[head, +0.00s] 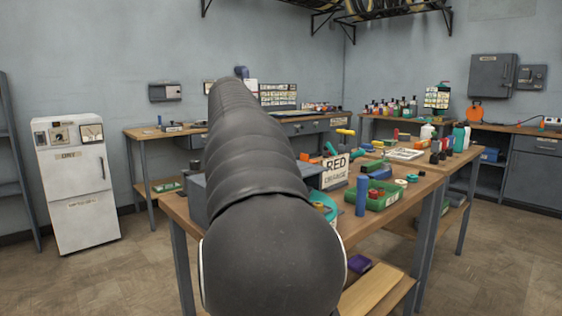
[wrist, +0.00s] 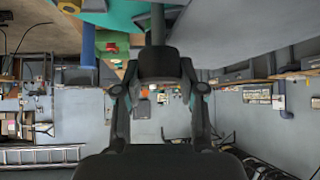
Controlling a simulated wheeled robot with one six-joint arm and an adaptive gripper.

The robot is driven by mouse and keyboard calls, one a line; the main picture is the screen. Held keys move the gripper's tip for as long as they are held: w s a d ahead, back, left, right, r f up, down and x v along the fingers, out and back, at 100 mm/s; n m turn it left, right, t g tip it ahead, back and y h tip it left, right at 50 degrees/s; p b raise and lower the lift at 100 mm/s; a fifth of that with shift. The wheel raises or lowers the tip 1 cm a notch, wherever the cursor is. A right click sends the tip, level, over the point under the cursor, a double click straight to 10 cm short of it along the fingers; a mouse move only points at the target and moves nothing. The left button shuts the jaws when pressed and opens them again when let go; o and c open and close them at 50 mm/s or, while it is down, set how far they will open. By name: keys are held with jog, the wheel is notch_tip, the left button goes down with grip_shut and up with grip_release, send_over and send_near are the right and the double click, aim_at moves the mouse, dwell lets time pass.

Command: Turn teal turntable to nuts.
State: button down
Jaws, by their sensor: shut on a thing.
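The teal turntable (head: 328,205) shows as a small teal edge on the front workbench, mostly hidden behind my arm in the head view. In the wrist view, which looks upside down, its teal surface (wrist: 125,12) fills part of the top edge. A grey upright post (wrist: 158,25) runs from there down to my gripper (wrist: 160,62). My gripper is shut at the post, which seems to be the turntable's handle; the dark fingers hide the exact contact. My gripper is hidden behind my arm in the head view. I cannot make out the nuts or a nuts label.
A sign reading RED DEGREASE (head: 335,171) stands behind the turntable. A blue cylinder (head: 362,196) and a green bin (head: 388,197) with small parts stand to its right on the workbench (head: 345,222). A grey box (head: 196,198) is left of my arm. Floor at left is clear.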

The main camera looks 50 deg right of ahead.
dwell(0.3)
jog(key=c, duration=0.7)
grip_release()
jog(key=shift+d, duration=0.1)
jog(key=shift+o, duration=0.2)
jog(key=v, duration=1.2)
